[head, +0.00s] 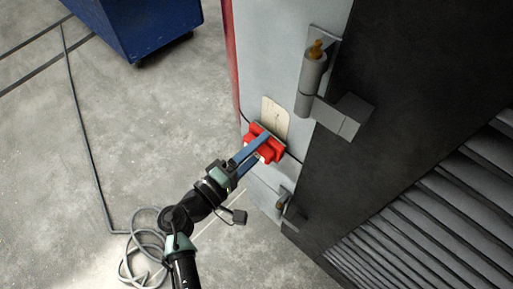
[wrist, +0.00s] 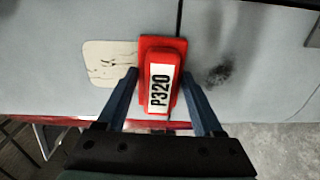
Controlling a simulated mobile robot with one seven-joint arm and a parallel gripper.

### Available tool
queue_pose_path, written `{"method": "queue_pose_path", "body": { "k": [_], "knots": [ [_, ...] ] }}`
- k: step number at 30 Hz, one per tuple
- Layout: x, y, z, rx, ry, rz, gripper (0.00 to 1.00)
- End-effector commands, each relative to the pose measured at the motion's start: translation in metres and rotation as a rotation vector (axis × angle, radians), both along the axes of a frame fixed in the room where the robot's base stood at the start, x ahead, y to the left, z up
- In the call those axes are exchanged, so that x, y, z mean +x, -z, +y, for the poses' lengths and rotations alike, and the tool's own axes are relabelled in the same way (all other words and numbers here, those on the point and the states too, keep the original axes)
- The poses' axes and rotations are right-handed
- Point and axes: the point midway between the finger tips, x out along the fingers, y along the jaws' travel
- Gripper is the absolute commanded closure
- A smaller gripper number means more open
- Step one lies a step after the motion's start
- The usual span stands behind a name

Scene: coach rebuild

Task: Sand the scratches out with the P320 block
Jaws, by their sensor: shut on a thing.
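My gripper (wrist: 160,88) is shut on the red P320 block (wrist: 160,58), one blue finger on each side, with its white label facing the wrist camera. The block also shows in the head view (head: 264,143), against the pale grey panel (head: 277,45). A cream patch with dark scratch lines (wrist: 108,63) lies just left of the block in the wrist view. In the head view this patch (head: 275,112) is just above the block. The block covers the patch's near edge or sits right beside it; I cannot tell which. Whether its face touches the panel is hidden.
A grey hinge (head: 314,85) juts from the panel's right edge, with a lower hinge (head: 283,203) below. A dark smudge (wrist: 218,75) marks the panel. A blue bin (head: 140,25) stands back left. A grey cable (head: 90,150) lies coiled on the floor.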

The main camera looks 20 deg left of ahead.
Motion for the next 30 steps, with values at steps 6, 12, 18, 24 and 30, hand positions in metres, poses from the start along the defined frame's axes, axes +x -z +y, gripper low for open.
{"method": "queue_pose_path", "body": {
  "k": [6, 12, 18, 24, 30],
  "knots": [
    [0.005, 0.0, -0.002, 0.001, 0.0, -0.001, 0.76],
    [0.009, 0.0, -0.003, 0.001, 0.001, -0.001, 0.76],
    [0.012, -0.001, -0.005, 0.001, 0.001, -0.001, 0.76],
    [0.013, -0.005, -0.004, 0.001, 0.0, -0.001, 0.76],
    [0.012, -0.022, -0.004, 0.001, 0.001, -0.001, 0.76]
  ]
}}
